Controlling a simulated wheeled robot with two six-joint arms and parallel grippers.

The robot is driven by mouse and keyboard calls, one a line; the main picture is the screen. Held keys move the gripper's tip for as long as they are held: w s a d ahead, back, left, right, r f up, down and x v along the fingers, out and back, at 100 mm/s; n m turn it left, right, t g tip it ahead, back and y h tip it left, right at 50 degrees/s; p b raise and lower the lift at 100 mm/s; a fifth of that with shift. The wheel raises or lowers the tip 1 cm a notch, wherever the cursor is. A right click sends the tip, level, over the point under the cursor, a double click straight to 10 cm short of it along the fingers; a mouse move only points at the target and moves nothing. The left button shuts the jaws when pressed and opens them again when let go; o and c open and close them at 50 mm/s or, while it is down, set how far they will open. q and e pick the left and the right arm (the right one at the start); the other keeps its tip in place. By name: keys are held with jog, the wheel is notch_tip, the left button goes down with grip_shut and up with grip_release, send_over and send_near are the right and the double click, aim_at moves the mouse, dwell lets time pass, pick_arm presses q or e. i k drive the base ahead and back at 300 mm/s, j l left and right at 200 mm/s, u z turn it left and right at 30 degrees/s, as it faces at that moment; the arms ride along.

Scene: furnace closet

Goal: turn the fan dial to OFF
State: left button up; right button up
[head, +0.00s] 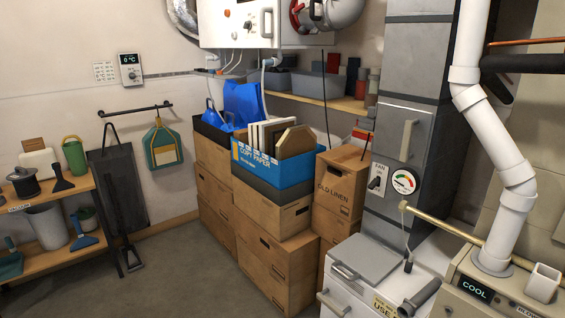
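A small light plate (378,179) marked FAN is on the front of the grey duct, right of the stacked boxes. A dark knob or lever (376,183) sits on it; its setting is too small to read for sure. A wall thermostat (130,69) at the upper left has a display that seems to read 0 °C and a round dial (132,76) below it. I cannot tell from this view whether that dial has a fan setting. Neither of my grippers is in view.
A round gauge (403,181) is right of the FAN plate. A white unit (375,275) and a beige unit with a COOL display (474,289) stand at the lower right. Cardboard boxes (277,262) fill the middle. A shelf (50,262) stands left; the floor (165,280) between is clear.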

aim_at(248, 25)
jog(key=i+j+z, duration=0.3)
jog(key=i+j, duration=1.2)
